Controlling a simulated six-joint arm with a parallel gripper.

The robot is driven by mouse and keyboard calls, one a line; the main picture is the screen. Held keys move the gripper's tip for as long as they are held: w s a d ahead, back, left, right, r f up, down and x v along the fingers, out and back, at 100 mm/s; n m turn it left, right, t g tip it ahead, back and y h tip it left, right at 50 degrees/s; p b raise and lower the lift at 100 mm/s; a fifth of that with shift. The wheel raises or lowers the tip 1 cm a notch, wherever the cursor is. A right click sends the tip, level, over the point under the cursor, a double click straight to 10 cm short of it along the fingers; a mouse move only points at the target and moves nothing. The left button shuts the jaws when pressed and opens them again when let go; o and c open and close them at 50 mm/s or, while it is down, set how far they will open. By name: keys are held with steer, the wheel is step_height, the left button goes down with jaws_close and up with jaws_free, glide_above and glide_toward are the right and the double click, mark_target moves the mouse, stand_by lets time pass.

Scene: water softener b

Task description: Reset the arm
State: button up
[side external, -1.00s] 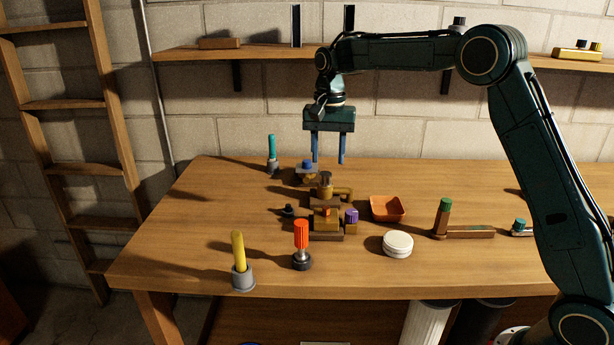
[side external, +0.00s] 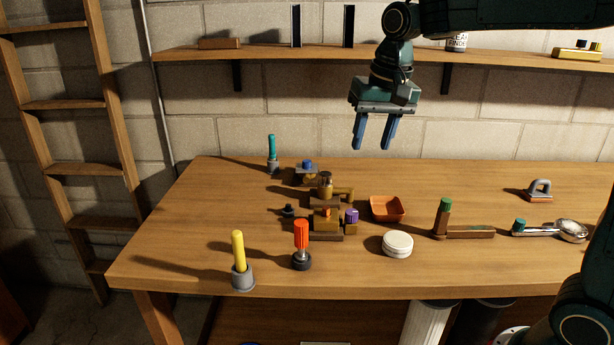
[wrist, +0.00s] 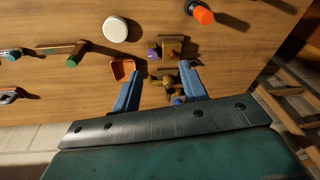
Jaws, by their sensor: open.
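My gripper (side external: 374,132) hangs in the air above the back of the workbench, its two blue fingers apart with nothing between them. It also shows in the wrist view (wrist: 160,84), with the fingers spread over the bench. The brass and brown valve assembly (side external: 327,212) stands on the bench below and to the left of the gripper. It has a purple knob (side external: 351,215) at its right side. An orange tray (side external: 387,208) lies right of the assembly and looks empty.
The wooden workbench (side external: 440,275) holds an orange-handled tool (side external: 301,240), a yellow-handled tool (side external: 238,255), a teal-handled tool (side external: 272,152), a white round lid (side external: 397,244) and a green-knobbed piece (side external: 444,215). A wall shelf (side external: 270,51) runs behind the arm. The air around the gripper is clear.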

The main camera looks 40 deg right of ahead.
steer(key=s+a+f+n+t, duration=0.1)
steer(key=s+f+n, duration=0.1)
steer(key=s, duration=0.9)
steer(key=s+a+f+n+t, duration=0.1)
steer(key=s+n, duration=0.3)
steer(key=s, duration=0.6)
steer(key=shift+s+f+t, duration=0.4)
steer(key=shift+f+t, duration=0.3)
steer(key=shift+f, duration=0.1)
